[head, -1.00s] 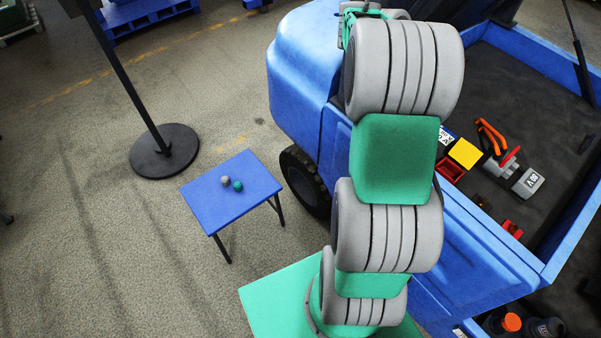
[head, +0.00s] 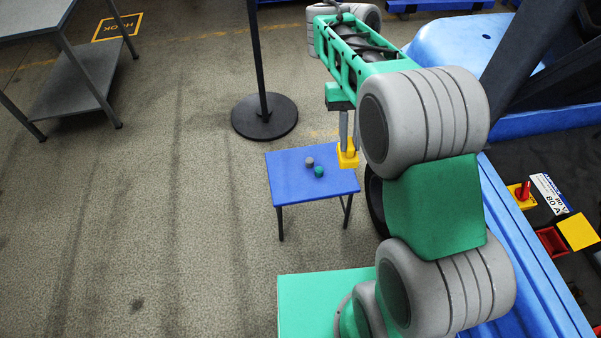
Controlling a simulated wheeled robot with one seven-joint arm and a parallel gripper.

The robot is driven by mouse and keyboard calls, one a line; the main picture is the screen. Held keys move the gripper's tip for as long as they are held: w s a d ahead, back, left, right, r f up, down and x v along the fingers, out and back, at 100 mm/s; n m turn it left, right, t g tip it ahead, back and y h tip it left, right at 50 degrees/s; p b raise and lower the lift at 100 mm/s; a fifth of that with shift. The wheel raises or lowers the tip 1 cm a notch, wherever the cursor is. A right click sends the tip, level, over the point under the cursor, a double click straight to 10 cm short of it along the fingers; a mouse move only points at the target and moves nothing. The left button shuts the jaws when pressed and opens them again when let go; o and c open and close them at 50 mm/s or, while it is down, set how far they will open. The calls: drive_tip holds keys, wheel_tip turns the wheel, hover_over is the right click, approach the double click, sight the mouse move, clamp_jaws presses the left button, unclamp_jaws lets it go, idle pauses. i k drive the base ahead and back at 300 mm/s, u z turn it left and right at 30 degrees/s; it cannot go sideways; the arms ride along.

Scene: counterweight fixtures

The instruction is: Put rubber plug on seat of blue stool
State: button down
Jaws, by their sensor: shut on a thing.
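The blue stool (head: 290,183) stands on the floor in the middle of the head view, with a flat square seat and dark legs. A small grey ball (head: 309,162) and a teal ball (head: 319,172) lie on its seat.
A black post on a round base (head: 264,117) stands just behind the stool. A blue cart (head: 520,245) at right holds a red box (head: 552,241), a yellow block (head: 578,231) and other parts. A grey table (head: 75,75) stands back left. Floor left of the stool is clear.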

sight(306, 177)
drive_tip(key=i, duration=0.75)
drive_tip(key=u, duration=2.35)
